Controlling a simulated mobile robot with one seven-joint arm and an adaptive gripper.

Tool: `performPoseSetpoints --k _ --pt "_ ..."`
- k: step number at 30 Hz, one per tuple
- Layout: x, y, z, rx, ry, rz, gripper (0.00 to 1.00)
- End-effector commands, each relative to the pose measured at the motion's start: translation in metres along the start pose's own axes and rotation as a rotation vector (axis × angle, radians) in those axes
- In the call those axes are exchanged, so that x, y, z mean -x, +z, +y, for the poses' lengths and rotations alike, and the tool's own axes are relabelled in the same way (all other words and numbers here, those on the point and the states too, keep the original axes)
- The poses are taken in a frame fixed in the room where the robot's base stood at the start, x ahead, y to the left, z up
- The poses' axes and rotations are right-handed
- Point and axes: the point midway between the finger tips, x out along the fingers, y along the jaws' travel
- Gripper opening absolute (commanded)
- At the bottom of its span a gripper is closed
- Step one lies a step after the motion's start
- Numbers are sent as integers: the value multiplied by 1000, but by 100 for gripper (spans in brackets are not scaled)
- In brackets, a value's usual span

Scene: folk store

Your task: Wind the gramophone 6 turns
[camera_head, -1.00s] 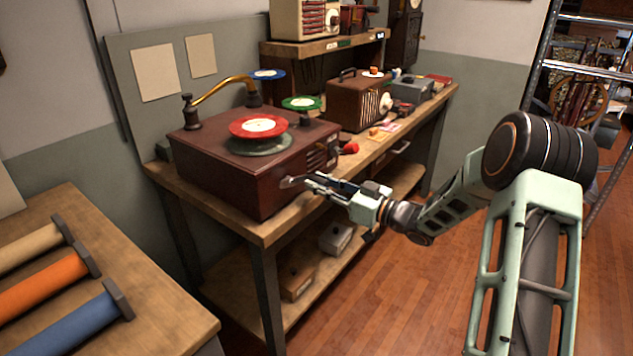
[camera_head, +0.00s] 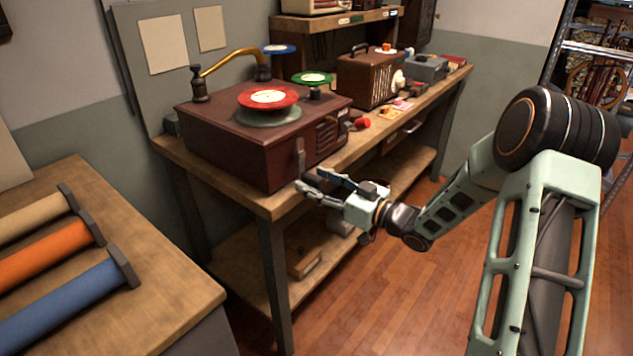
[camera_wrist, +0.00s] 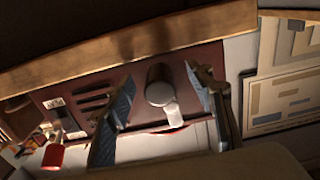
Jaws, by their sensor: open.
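The gramophone (camera_head: 238,153) is a dark red-brown box on the wooden workbench, with a red record (camera_head: 268,97) and a brass tonearm (camera_head: 230,55) on top. Its grey crank (camera_head: 300,156) stands roughly upright against the front side in the head view. My gripper (camera_head: 310,183) is at the bench edge, just below the crank. In the wrist view the crank's grey cylindrical handle (camera_wrist: 160,88) shows between my two open fingers (camera_wrist: 160,82), with gaps on both sides. How deep the handle sits between the fingertips is unclear.
A brown radio (camera_head: 368,78) and small items stand farther along the bench (camera_head: 265,204); a red piece (camera_head: 362,123) lies near the gramophone. A side table (camera_head: 165,290) with coloured rolls is at left. The floor (camera_head: 400,310) in front is clear.

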Motion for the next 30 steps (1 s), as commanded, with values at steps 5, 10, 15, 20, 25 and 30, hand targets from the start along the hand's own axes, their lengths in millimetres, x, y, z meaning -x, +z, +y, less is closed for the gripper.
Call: performPoseSetpoints --k 5,10,15,20,25,30 --pt "0 0 0 0 0 1 49" --pt "6 -1 1 0 2 0 49" --pt "19 -1 0 1 0 0 49" --pt "32 -1 1 0 2 0 49" --pt "46 -1 1 1 3 0 49" --pt "60 -1 0 0 1 1 49"
